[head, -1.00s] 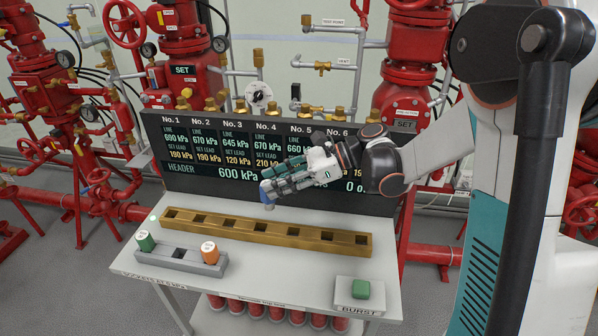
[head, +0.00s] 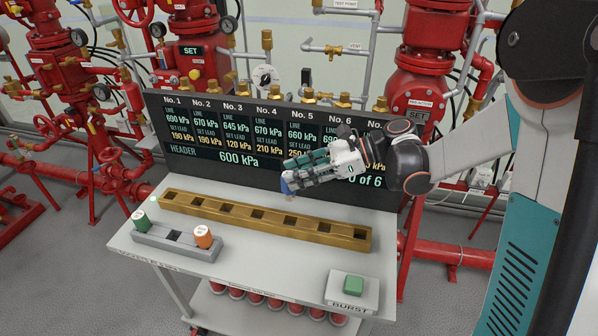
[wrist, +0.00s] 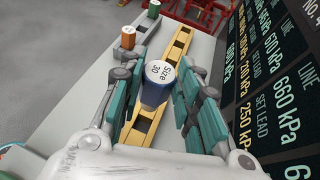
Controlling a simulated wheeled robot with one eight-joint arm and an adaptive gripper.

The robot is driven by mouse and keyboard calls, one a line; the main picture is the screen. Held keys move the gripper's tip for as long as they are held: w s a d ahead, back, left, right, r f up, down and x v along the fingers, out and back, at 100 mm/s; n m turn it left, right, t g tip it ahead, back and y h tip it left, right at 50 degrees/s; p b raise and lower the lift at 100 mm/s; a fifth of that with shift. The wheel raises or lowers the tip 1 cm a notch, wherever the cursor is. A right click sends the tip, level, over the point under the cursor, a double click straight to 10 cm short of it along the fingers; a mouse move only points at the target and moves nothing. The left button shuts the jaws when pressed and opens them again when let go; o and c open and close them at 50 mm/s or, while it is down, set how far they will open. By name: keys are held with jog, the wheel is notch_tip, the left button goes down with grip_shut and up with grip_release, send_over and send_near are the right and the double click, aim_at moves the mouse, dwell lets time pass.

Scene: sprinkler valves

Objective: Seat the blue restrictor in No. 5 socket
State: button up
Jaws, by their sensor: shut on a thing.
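The blue restrictor (head: 286,187) has a white top marked "Size 30", which shows in the wrist view (wrist: 160,84). My gripper (head: 290,176) is shut on it, with teal fingers on both sides in the wrist view (wrist: 161,75). It is held upright or nearly so, above the brass bar (head: 275,224). The bar has a row of square, empty-looking sockets. In the head view the restrictor hangs above and behind the fifth hole from the left (head: 290,221). I see no numbers on the bar itself. The restrictor's lower end is partly hidden in the wrist view.
A grey rack (head: 178,242) holds a green restrictor (head: 140,219) and an orange one (head: 203,237), with an empty slot between. A display board (head: 240,140) stands close behind my gripper. A green burst button (head: 353,285) sits at the front right of the table.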

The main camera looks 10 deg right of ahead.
jog(key=shift+f+b, duration=2.7)
jog(key=shift+f, duration=0.85)
jog(key=shift+f+b, duration=1)
jog(key=shift+f, duration=0.15)
jog(key=shift+f, duration=0.8)
jog(key=o, duration=1.2)
jog(key=shift+c, duration=0.2)
jog(key=shift+p+v, duration=0.95)
jog(key=shift+v, duration=3.05)
